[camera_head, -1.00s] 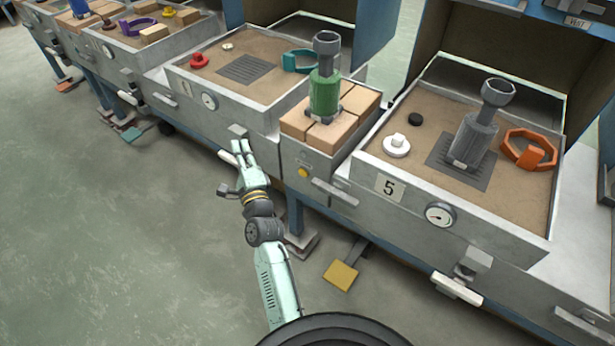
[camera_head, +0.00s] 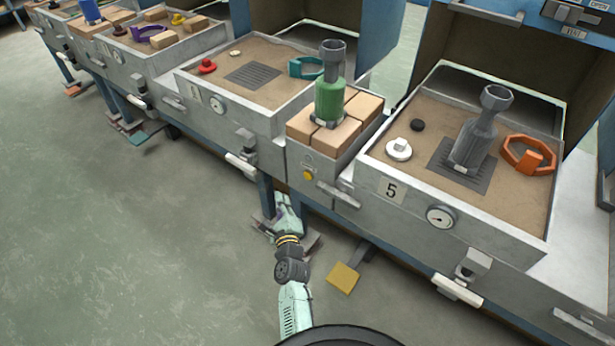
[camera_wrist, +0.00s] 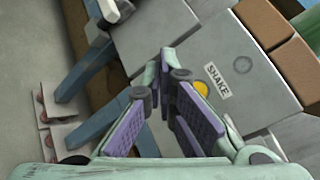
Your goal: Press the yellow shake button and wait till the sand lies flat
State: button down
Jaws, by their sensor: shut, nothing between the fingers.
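The yellow shake button (camera_head: 308,174) is a small round knob on the grey front of the narrow cabinet that carries bricks and a green shell. In the wrist view the button (camera_wrist: 201,87) shows just beyond my fingertips, beside a white label reading SHAKE (camera_wrist: 217,81). My gripper (camera_head: 283,198) is below and a little left of the button in the head view, apart from it. In the wrist view my gripper (camera_wrist: 172,62) is shut and empty, its purple-padded fingers meeting at the tips. Sand (camera_head: 440,130) lies in bin 5, with a grey shell standing on its grate.
A drawer-like handle (camera_head: 338,195) juts out right of the button. A white-tipped lever (camera_head: 241,164) sticks out to the left. A yellow foot pedal (camera_head: 343,278) is near the floor. The open floor (camera_head: 130,240) at left is clear.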

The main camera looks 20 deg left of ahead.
aim_at(308, 176)
jog(key=w+d+b, duration=0.3)
jog(key=w+b, duration=0.1)
jog(key=w, duration=0.4)
jog(key=shift+w, duration=0.2)
dwell(1.3)
jog(key=shift+w+d+b, duration=0.15)
jog(key=shift+w+b, duration=0.15)
jog(key=shift+b, duration=0.05)
jog(key=shift+w+d, duration=0.15)
jog(key=shift+w, duration=0.25)
dwell(0.6)
jog(key=shift+s, duration=0.1)
jog(key=shift+s+a+p, duration=0.3)
jog(key=shift+s+p, duration=0.05)
jog(key=shift+s, duration=0.35)
jog(key=shift+s, duration=0.1)
